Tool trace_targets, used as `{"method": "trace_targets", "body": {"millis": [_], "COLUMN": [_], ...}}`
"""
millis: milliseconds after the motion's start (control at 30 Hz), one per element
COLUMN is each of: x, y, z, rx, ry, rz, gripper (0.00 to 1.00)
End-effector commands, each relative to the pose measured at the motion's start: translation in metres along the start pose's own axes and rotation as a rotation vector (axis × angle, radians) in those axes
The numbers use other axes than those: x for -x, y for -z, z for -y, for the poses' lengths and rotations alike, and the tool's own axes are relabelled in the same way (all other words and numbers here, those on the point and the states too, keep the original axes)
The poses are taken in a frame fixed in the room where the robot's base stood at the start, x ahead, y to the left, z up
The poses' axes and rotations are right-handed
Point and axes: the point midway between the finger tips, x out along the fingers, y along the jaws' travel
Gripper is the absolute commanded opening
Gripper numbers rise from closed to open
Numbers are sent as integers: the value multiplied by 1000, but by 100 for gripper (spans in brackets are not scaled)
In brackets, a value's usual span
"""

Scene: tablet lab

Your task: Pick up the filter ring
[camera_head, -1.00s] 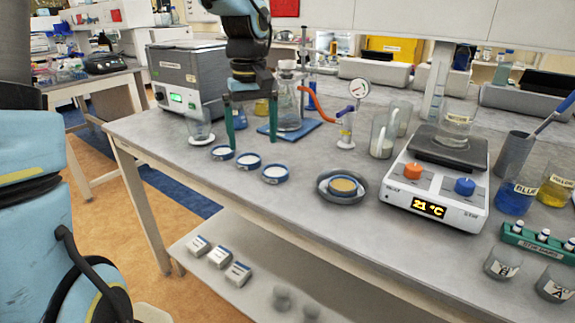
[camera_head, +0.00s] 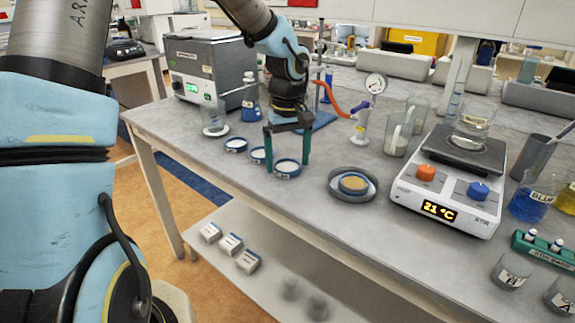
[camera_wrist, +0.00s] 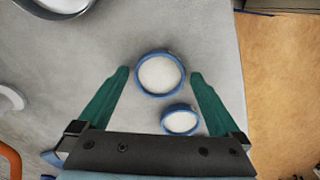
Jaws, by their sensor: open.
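Three blue rings with white discs lie in a row near the table's left front edge; I take these as the filter rings. The rightmost filter ring (camera_head: 287,168) is between the fingertips of my gripper (camera_head: 288,164), which is open. In the wrist view this ring (camera_wrist: 160,74) lies between the green fingertips (camera_wrist: 160,73), with a small gap on each side. I cannot tell how far the tips are above the table. The left ring (camera_head: 236,145) lies clear.
A grey dish (camera_head: 366,194) holding a blue ring with a tan disc stands right of my gripper. A hotplate (camera_head: 448,213) is farther right.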

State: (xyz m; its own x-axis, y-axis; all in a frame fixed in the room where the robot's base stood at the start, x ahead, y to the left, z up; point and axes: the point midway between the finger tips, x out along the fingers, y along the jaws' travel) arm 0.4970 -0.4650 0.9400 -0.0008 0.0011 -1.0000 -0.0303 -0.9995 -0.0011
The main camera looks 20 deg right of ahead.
Motion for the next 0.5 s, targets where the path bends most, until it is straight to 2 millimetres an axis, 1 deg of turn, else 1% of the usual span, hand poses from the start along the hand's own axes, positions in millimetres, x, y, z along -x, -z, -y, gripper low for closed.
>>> {"method": "trace_targets", "body": {"millis": [100,300,367,500], "x": [-6,-7,-7,-7], "y": [0,0,0,0], "z": [0,0,0,0], "rx": [-1,0,-1,-1], "ry": [-1,-1,-1,-1], "rz": [0,-1,-1,-1], "gripper": [100,100,94,79]}}
